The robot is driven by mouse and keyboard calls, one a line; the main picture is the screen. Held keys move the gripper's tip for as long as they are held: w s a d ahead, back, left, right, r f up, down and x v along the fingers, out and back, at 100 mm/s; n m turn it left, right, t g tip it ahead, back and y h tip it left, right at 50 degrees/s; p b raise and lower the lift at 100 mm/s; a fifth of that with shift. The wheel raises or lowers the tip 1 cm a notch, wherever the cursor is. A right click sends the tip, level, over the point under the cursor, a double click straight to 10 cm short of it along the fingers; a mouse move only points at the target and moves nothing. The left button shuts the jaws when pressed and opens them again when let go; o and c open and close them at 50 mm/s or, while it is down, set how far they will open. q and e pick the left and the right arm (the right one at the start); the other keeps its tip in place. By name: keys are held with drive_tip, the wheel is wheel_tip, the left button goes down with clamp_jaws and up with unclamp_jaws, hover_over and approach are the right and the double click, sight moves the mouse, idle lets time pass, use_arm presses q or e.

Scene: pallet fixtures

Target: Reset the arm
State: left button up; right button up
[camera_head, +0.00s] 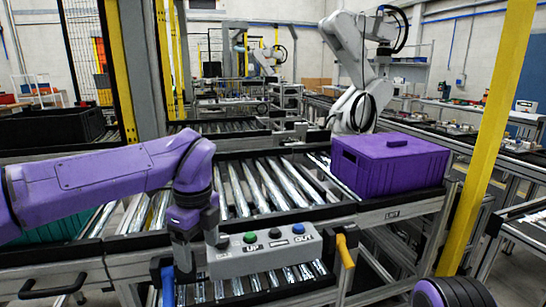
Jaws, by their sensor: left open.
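My purple left arm comes in from the left and bends down at the elbow. My left gripper (198,252) points down in front of the roller conveyor, close to the left end of a grey control box (265,254). The gripper is open, and I see nothing held in it. I cannot tell whether a finger touches the box. The box carries green, dark and blue buttons and the labels UP and OUT. My right gripper is out of view.
A purple crate (392,168) sits on the conveyor's right side. A yellow handle (345,250) and a blue one (168,285) flank the control box. A yellow post (488,140) stands at right. A black bin (50,127) is at left. A white robot arm (358,70) stands behind.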

use_arm(q)
drive_tip(key=a+f+m+t+y, duration=0.1)
drive_tip(key=a+f+m+y, duration=0.3)
drive_tip(key=f, duration=0.5)
drive_tip(key=s+a+f+m+t+y, duration=0.1)
drive_tip(key=a+f+m, duration=0.2)
drive_tip(key=f+m, duration=0.5)
drive_tip(key=a+f+m+t+y, duration=0.1)
drive_tip(key=a+f+m+y, duration=0.25)
drive_tip(key=f, duration=0.75)
drive_tip(key=s+a+f+m+t+h, duration=0.1)
drive_tip(key=s+a+f+m+h, duration=0.1)
drive_tip(key=s+f+m, duration=0.7)
drive_tip(key=s+a+f+m+t+h, duration=0.1)
drive_tip(key=s+a+f+m+h, duration=0.1)
drive_tip(key=s+f+m, duration=0.6)
drive_tip(key=s+m+g+h, duration=0.1)
drive_tip(key=s+m+g, duration=0.1)
drive_tip(key=s+m, duration=0.8)
drive_tip(key=shift+s+a+r+h, duration=0.3)
drive_tip(key=shift+s+a+h, duration=0.05)
drive_tip(key=shift+s, duration=0.15)
